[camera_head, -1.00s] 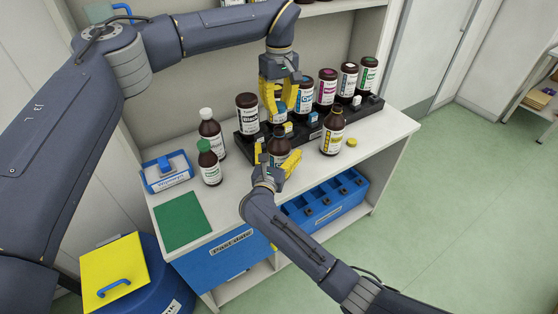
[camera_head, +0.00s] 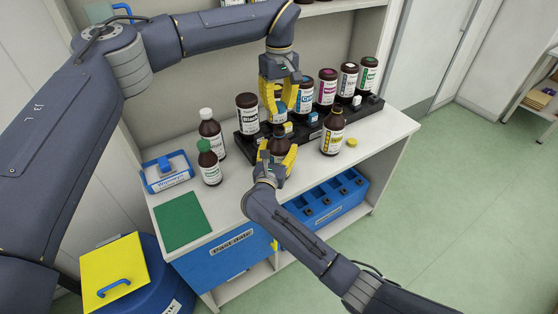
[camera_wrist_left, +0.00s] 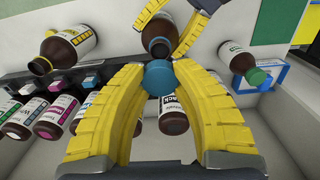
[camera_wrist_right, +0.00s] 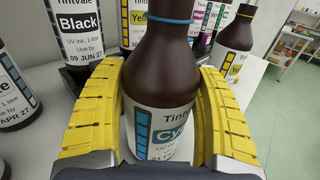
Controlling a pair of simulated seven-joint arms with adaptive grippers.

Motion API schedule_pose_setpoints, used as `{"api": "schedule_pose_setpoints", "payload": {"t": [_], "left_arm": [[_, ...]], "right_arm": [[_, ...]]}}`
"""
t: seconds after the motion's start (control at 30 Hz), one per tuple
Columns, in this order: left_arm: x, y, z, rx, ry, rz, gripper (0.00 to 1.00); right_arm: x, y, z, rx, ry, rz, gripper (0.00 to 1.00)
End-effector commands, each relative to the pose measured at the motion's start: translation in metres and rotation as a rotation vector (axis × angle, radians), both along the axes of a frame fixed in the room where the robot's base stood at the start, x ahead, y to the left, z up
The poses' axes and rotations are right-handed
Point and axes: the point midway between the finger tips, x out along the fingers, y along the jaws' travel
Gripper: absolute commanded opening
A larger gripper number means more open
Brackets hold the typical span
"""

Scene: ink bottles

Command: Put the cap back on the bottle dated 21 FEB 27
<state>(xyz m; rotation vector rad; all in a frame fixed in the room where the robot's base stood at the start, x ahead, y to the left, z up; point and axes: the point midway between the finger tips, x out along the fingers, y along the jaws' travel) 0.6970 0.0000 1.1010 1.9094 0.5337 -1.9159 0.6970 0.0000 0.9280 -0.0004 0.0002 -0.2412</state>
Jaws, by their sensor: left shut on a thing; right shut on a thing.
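The brown cyan ink bottle (camera_head: 280,146) stands upright at the front of the shelf top. In the right wrist view (camera_wrist_right: 165,110) its label shows "Cy" and a partly cut-off date starting with 21; a blue ring circles its neck. My right gripper (camera_head: 277,157) is shut around its body. In the left wrist view its open mouth (camera_wrist_left: 159,46) shows no cap on it. My left gripper (camera_head: 281,117) is shut on a blue cap (camera_wrist_left: 159,77) between its fingertips. The cap is above and slightly behind the bottle, apart from it.
A yellow ink bottle (camera_head: 332,134) stands uncapped to the right, a yellow cap (camera_head: 352,142) beside it. A black rack (camera_head: 370,106) with several bottles is behind. Green-capped (camera_head: 209,165) and white-capped (camera_head: 211,132) bottles stand left, near a blue tray (camera_head: 167,172) and green mat (camera_head: 182,222).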

Motion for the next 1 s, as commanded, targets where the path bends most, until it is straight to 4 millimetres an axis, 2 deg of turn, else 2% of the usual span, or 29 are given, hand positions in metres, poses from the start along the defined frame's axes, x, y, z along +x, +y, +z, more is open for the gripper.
{"api": "schedule_pose_setpoints", "payload": {"t": [0.03, 0.27, 0.47, 0.83, 1.0], "left_arm": [[0.000, 0.000, 0.000, 0.000, 0.000, 0.000, 0.16], [0.000, 0.000, 0.000, 0.000, 0.000, 0.000, 0.16], [0.000, 0.000, -0.007, 0.001, 0.001, -0.001, 0.16], [-0.001, 0.000, -0.048, 0.002, -0.001, 0.000, 0.16], [-0.001, 0.000, -0.050, 0.002, -0.003, 0.000, 0.16]], "right_arm": [[0.000, 0.000, 0.000, 0.000, 0.000, 0.000, 0.46], [0.000, 0.000, 0.000, 0.000, 0.001, 0.000, 0.21], [0.000, 0.000, 0.000, 0.000, 0.001, 0.000, 0.21], [0.000, 0.000, 0.000, 0.000, 0.001, 0.000, 0.21], [0.000, 0.000, 0.000, 0.000, 0.001, 0.000, 0.21]]}}
